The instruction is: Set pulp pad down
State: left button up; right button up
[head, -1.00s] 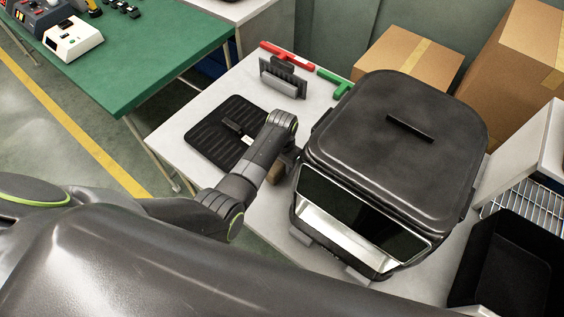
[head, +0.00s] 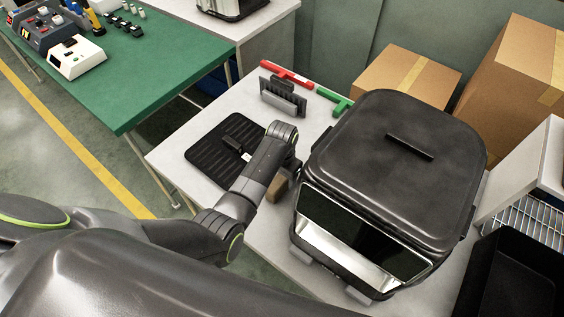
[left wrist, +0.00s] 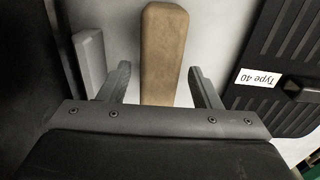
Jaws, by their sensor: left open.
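The brown pulp pad (head: 277,188) is on the white table between the black ridged mat and the fryer, partly hidden behind my left arm in the head view. In the left wrist view, the pad (left wrist: 163,50) is a long tan block with rounded corners. My left gripper (left wrist: 163,85) is open, with one finger on each side of the pad and a visible gap on both sides. In the head view its fingers are hidden by my arm. My right gripper is not in view.
The black fryer (head: 400,160) with a lid and glass front stands right of the pad. The ridged mat (head: 205,160), labelled "Type 40", lies left. A black bin (head: 515,270) is at lower right.

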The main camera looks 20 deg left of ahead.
aim_at(282, 177)
pick_arm(q)
notch_tip(282, 177, up, 9)
jog(key=shift+r+b, duration=0.15)
jog(key=shift+b, duration=0.15)
dwell(0.5)
